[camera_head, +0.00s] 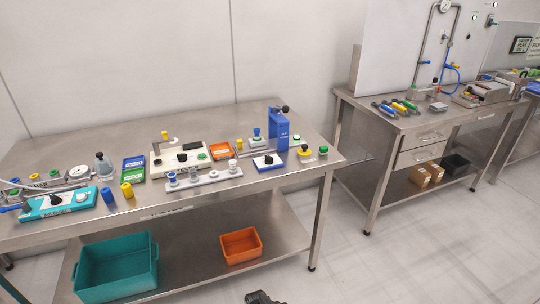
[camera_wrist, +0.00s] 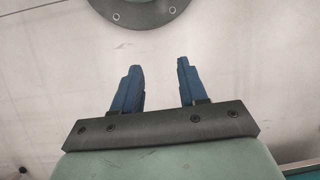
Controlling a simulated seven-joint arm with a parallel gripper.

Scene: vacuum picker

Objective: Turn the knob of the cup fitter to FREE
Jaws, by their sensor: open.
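I cannot tell for sure which device is the cup fitter; the labels are too small to read. A blue upright device (camera_head: 279,130) with a dark knob on top stands at the right of the steel bench. A low white and blue block (camera_head: 268,162) with a black knob sits in front of it. A cream box (camera_head: 180,160) with a black knob lies to the left. A teal box (camera_head: 58,204) with a dark lever and a white dial is at the far left. My gripper (camera_wrist: 156,90) is open and empty in the wrist view, far from these devices.
The steel bench (camera_head: 60,150) carries several small cups and fittings. A teal bin (camera_head: 118,265) and an orange bin (camera_head: 241,245) stand on its lower shelf. A second bench (camera_head: 405,125) with tools is at the right.

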